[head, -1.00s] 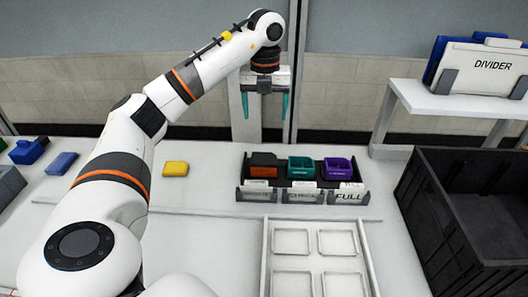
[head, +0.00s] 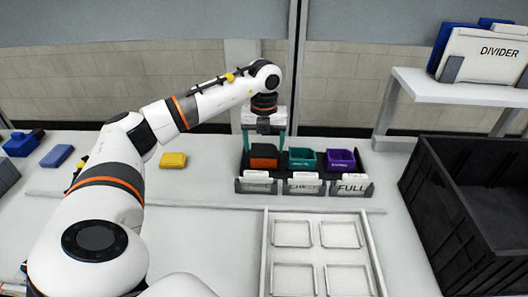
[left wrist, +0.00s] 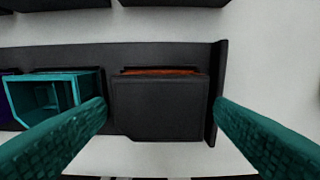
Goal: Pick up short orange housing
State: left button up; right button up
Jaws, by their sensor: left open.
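The short orange housing (head: 264,160) sits in the left slot of a black rack (head: 330,173), with a dark top and an orange front. In the left wrist view the housing (left wrist: 160,108) shows mostly its dark face with a thin orange strip at the far edge. My left gripper (head: 264,150) is open and points down just above it. In the left wrist view the teal fingers (left wrist: 160,118) stand on either side of the housing, apart from it. My right gripper is not in view.
A teal housing (head: 302,159) and a purple housing (head: 340,160) stand to the right in the same rack. White labelled cards are along its front. A pale tray (head: 266,237) lies in front. A black crate (head: 433,190) is at right. A yellow block (head: 173,160) lies left.

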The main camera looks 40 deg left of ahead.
pick_arm(q)
notch_tip(320, 180, down, 2)
